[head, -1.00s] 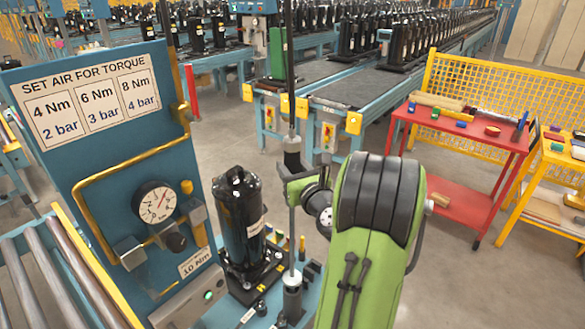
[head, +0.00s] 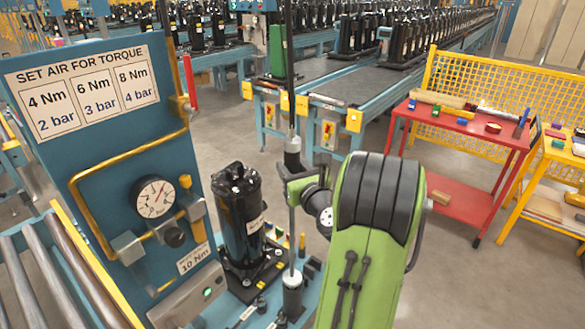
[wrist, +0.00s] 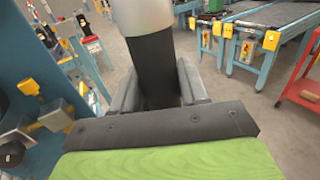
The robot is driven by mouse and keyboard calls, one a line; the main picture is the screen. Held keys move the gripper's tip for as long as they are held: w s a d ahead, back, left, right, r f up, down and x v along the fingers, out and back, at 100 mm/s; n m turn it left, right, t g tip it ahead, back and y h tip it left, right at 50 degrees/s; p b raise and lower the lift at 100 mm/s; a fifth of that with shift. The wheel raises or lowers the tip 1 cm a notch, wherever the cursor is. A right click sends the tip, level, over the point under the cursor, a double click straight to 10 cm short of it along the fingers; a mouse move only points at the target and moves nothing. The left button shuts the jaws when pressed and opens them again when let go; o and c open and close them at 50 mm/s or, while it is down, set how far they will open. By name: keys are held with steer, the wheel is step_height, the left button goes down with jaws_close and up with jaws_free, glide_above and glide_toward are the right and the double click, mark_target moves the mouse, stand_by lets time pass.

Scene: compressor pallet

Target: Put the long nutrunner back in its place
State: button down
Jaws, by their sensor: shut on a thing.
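The long nutrunner (head: 292,160) is an upright tool with a dark body, a black hose rising from its top and a thin grey shaft below. My gripper (head: 299,178) is shut around its dark upper body. In the wrist view the dark body (wrist: 158,75) with a grey upper part stands between the two fingers (wrist: 158,98). The shaft's lower end meets a dark cylinder with a pale top (head: 292,290) on the blue bench. I cannot tell whether the shaft is inside this cylinder or in front of it.
A black compressor (head: 240,215) stands close left of the shaft, with small parts beside it. The blue panel (head: 95,150) with a gauge (head: 155,197) and yellow pipe rises at the left. A red cart (head: 455,122) stands at the right. Open floor lies between.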

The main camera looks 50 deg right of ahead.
steer(key=shift+f+b, duration=1.2)
steer(key=shift+f, duration=0.05)
stand_by(0.4)
steer(key=c, duration=0.6)
jaws_free()
steer(key=shift+o, duration=0.6)
steer(key=shift+f, duration=0.2)
steer(key=b+v, duration=0.8)
steer(key=v, duration=0.7)
steer(key=shift+s+a+r+b, duration=0.15)
steer(key=shift+s+a+b, duration=0.1)
steer(key=shift+s+b, duration=0.1)
